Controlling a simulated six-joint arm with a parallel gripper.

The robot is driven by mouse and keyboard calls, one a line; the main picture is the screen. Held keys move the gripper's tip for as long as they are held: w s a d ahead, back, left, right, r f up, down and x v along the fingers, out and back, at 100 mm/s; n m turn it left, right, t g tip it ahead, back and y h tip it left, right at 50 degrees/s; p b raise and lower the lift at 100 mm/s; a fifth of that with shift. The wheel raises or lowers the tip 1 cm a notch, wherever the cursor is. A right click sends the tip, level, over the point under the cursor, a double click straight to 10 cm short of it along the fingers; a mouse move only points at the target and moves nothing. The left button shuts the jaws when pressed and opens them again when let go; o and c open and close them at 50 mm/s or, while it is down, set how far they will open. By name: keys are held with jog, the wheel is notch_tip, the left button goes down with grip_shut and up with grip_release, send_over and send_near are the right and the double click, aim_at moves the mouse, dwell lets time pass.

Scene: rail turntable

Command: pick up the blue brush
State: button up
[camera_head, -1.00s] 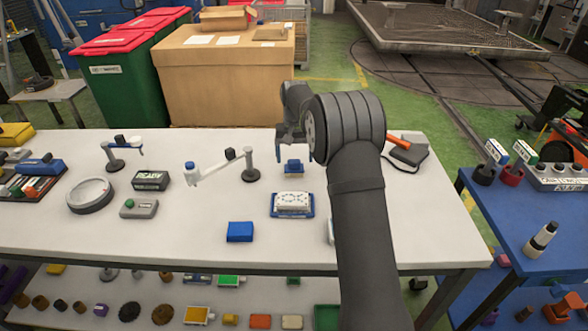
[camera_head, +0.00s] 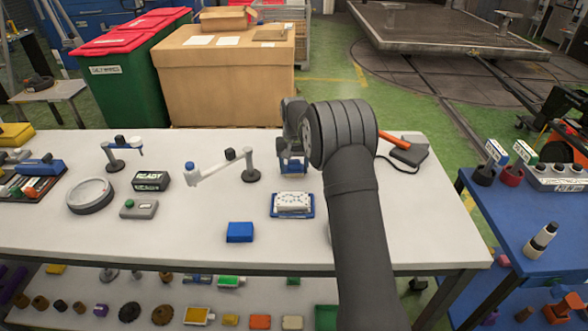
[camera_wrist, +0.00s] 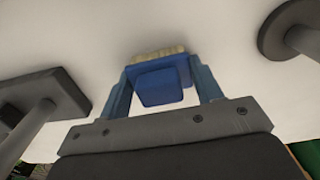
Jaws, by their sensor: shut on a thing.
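The blue brush (camera_head: 293,169) is at the back of the white table, right of centre, partly hidden by my gripper (camera_head: 291,154). In the wrist view the brush (camera_wrist: 163,86) shows a blue body with tan bristles at its far edge. My gripper (camera_wrist: 161,72) is shut on it, one blue finger on each side. I cannot tell whether the brush touches the tabletop or is slightly above it.
A white patterned block on a blue tray (camera_head: 293,213) lies in front of the brush, and a blue block (camera_head: 239,232) nearer the front edge. A jointed stand (camera_head: 251,172) is to the left.

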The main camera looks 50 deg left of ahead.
aim_at(294, 161)
notch_tip(294, 161, up, 10)
dwell(0.5)
